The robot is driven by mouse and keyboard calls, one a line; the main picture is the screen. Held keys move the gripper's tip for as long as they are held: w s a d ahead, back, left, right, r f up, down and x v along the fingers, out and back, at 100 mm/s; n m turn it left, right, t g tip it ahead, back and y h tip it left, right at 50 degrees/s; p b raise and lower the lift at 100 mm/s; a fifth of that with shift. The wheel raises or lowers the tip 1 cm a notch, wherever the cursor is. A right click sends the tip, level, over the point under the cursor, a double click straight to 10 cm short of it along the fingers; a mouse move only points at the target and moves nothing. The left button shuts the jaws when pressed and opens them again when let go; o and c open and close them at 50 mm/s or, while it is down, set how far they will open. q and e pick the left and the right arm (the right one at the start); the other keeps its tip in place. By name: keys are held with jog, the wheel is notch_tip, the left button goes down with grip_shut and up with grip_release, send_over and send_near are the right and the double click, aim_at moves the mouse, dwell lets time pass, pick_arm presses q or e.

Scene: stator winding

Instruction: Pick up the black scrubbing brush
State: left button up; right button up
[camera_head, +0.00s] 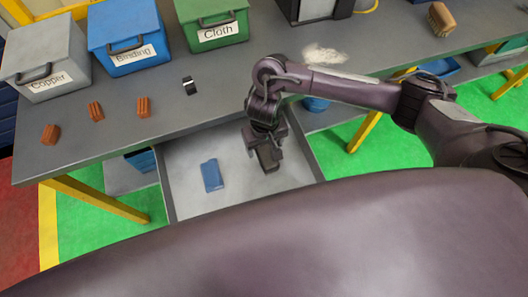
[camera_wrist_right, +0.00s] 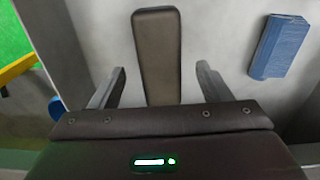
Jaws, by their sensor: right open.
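The scrubbing brush (camera_wrist_right: 157,50), a long dark grey-brown block with rounded corners, lies in the pale open drawer (camera_head: 190,155). In the right wrist view its near end reaches between the two fingers of my right gripper (camera_wrist_right: 160,72), with a visible gap on each side. The fingers are spread and do not touch the brush. In the head view my right gripper (camera_head: 266,152) points down over the right part of the drawer and mostly hides the brush. My left gripper is not in view.
A blue block (camera_head: 211,175) lies in the drawer, left of my right gripper; it also shows in the wrist view (camera_wrist_right: 281,46). The grey table (camera_head: 170,100) above the drawer holds labelled copper, binding and cloth boxes (camera_head: 130,45) and several small brown pieces (camera_head: 96,111).

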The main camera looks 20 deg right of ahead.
aim_at(265, 149)
notch_tip(265, 149, down, 4)
jog(key=shift+f+b, duration=0.1)
jog(key=shift+b, duration=1)
jog(key=shift+f, duration=0.6)
jog(key=c, duration=1.1)
jog(key=shift+c, duration=0.2)
jog(key=shift+w+r, duration=0.1)
jog(key=shift+r, duration=0.05)
notch_tip(265, 149, up, 20)
jog(key=p, duration=0.9)
jog(key=shift+p, duration=0.3)
